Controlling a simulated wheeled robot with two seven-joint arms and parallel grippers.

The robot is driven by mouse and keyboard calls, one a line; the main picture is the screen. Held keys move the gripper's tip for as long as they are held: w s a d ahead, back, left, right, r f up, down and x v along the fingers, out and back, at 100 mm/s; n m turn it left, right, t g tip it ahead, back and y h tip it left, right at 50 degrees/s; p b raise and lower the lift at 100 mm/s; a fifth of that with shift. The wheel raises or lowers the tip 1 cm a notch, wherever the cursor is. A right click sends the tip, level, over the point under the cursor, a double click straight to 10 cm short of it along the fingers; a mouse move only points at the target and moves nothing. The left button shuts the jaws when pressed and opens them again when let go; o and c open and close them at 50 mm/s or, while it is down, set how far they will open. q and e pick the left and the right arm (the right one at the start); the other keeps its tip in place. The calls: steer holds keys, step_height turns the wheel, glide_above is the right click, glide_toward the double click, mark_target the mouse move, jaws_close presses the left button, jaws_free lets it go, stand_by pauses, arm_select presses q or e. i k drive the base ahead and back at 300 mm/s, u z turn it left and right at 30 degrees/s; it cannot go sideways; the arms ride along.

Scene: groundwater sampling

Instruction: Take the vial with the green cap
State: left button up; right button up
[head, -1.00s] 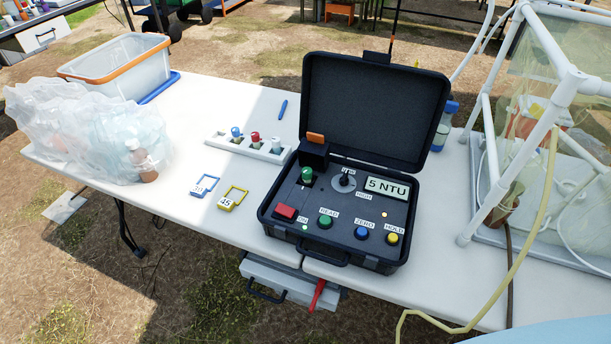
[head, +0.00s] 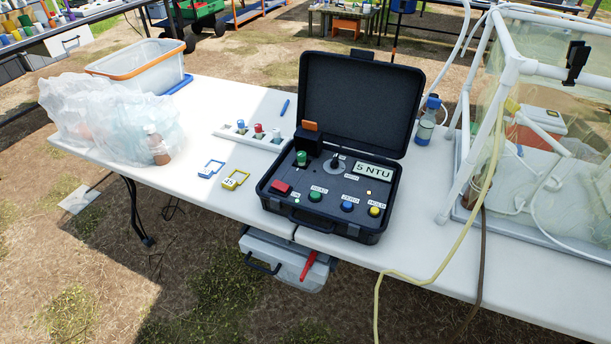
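The vial with the green cap (head: 301,158) stands in the well of the open black meter case (head: 330,212). Only its cap shows clearly; its body is hidden in the well. The meter's display (head: 373,171) reads 5 NTU. A white rack (head: 262,141) to the left of the case holds vials with a blue cap (head: 240,125), a red cap (head: 258,128) and a white cap (head: 276,133). Neither of my grippers is in view.
A clear plastic bag (head: 105,125) and an orange-rimmed bin (head: 140,66) are on the table's left. Blue (head: 211,169) and yellow (head: 236,179) tags lie before the rack. A bottle (head: 427,123) and a white pipe frame (head: 495,130) stand right; a yellow hose (head: 459,225) hangs there.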

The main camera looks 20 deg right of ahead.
mark_target(300, 155)
steer(key=u, duration=1.1)
steer(key=i, duration=1)
steer(key=z, duration=1.85)
